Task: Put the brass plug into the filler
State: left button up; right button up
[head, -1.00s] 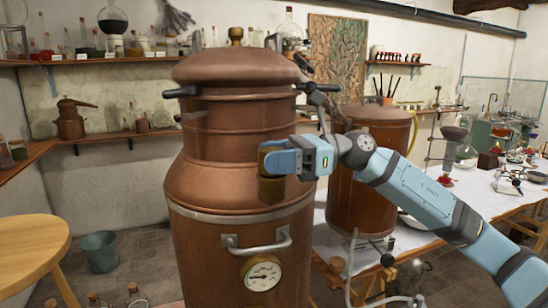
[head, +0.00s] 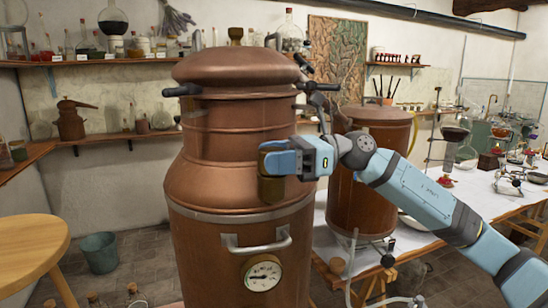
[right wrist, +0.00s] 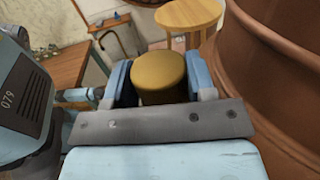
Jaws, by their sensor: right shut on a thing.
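My right gripper (head: 282,162) is shut on the brass plug (head: 272,189), a short, dull golden-brown cylinder. In the head view it is in front of the shoulder of the large copper still (head: 207,187). The plug shows above and below the blue fingers. In the right wrist view the plug's round top (right wrist: 158,72) stands between the two fingers (right wrist: 160,85). I cannot make out the filler; it may be hidden behind the gripper and plug. I cannot tell whether the plug touches the still. My left gripper is not in view.
The still has a side handle (head: 256,247) and a dial gauge (head: 262,274). A smaller copper vessel (head: 360,190) stands behind my right arm on a white-covered table with glassware. A wooden stool (head: 30,245) and a bucket (head: 99,252) are at left.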

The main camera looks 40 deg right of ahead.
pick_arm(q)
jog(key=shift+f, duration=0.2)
pick_arm(e)
jog(key=shift+f, duration=0.15)
jog(key=o, duration=1.1)
jog(key=shift+c, duration=0.2)
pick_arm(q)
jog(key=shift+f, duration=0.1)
pick_arm(e)
jog(key=shift+d+f, duration=0.1)
pick_arm(q)
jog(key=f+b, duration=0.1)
jog(key=b, duration=0.1)
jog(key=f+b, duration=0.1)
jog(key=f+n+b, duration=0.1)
jog(key=b, duration=0.1)
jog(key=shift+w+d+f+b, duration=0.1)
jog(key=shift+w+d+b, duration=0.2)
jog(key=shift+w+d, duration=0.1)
pick_arm(e)
jog(key=v, duration=1.3)
jog(key=shift+d, duration=0.35)
jog(key=shift+s, duration=0.15)
